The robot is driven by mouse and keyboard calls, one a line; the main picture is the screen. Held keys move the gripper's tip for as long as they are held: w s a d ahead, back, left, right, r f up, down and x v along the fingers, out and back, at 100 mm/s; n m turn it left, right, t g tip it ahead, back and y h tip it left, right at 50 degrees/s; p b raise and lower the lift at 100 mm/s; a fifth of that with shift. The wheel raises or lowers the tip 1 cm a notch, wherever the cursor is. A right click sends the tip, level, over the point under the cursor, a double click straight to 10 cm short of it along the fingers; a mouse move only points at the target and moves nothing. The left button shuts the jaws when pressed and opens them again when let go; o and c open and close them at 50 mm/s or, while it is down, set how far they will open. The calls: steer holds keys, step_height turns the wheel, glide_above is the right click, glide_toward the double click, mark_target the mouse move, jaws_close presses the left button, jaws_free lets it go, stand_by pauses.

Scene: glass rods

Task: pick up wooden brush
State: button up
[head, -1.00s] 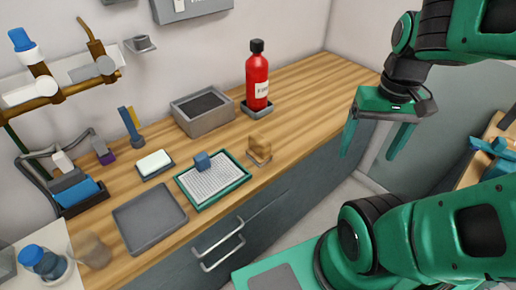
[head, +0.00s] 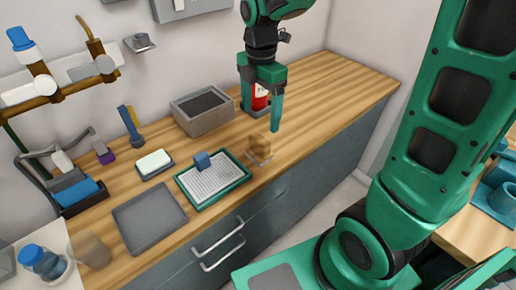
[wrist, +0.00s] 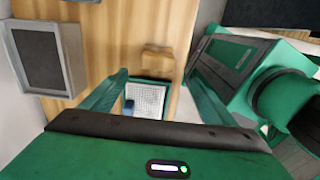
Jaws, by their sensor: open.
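A small brown wooden piece, which looks like the wooden brush (head: 259,146), sits on a small holder near the counter's front edge. It also shows in the wrist view (wrist: 158,58), just beyond the fingertips; its bristles cannot be made out.
A grey bin (head: 204,123) is to the left. A green-rimmed tray (head: 240,180) with a blue cube (head: 202,160) lies beside the brush. The wooden counter (head: 335,95) is clear to the right.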

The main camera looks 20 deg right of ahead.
steer(key=shift+w+a+f, duration=0.1)
steer(key=shift+f, duration=0.25)
glide_above(259, 137)
steer(key=f, duration=0.4)
steer(key=shift+s+a+f, duration=0.1)
steer(key=shift+s+f, duration=0.1)
steer(key=shift+s, duration=0.1)
steer(key=shift+w+f, duration=0.15)
steer(key=shift+f, duration=1.3)
steer(key=shift+w+f, duration=0.1)
steer(key=shift+f, duration=1.3)
steer(key=c, duration=1.3)
